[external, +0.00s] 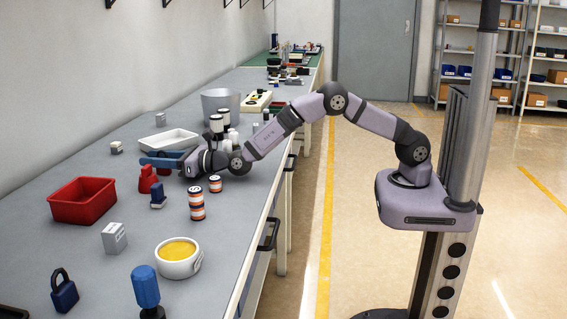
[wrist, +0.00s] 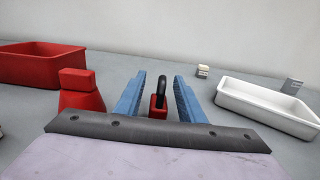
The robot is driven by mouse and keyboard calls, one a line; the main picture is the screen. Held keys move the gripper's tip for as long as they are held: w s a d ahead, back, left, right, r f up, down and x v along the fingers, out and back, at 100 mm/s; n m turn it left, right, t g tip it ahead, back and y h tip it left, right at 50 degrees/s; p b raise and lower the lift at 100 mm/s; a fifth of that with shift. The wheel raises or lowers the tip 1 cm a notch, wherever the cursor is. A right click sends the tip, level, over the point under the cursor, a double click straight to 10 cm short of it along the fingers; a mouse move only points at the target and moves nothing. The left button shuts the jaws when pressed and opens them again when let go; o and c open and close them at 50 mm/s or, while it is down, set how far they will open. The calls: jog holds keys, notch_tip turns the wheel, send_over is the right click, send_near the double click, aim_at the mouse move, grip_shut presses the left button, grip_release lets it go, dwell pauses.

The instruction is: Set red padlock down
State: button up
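The red padlock (wrist: 158,107) has a red body and a dark shackle. In the wrist view it stands upright between the two blue fingers of my gripper (wrist: 160,88). A gap shows on each side of it, so the fingers are apart from it. My gripper (external: 158,159) is open and low over the grey bench in the external view. The padlock is mostly hidden there by the fingers and wrist.
A red bin (external: 83,200) and a red stamp-like object (external: 147,181) are close by; the stamp-like object (wrist: 82,92) is just left of my fingers. A white tray (wrist: 265,104) lies to the right. Striped cans (external: 197,205) and a blue-handled object (external: 158,196) stand near my wrist.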

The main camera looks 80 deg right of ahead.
jog(key=shift+r, duration=0.1)
jog(key=shift+r+p, duration=0.15)
jog(key=shift+p, duration=0.2)
jog(key=shift+s+b, duration=0.3)
jog(key=shift+s, duration=0.3)
jog(key=s, duration=0.4)
jog(key=shift+b, duration=0.35)
notch_tip(320, 180, up, 7)
jog(key=shift+w, duration=0.1)
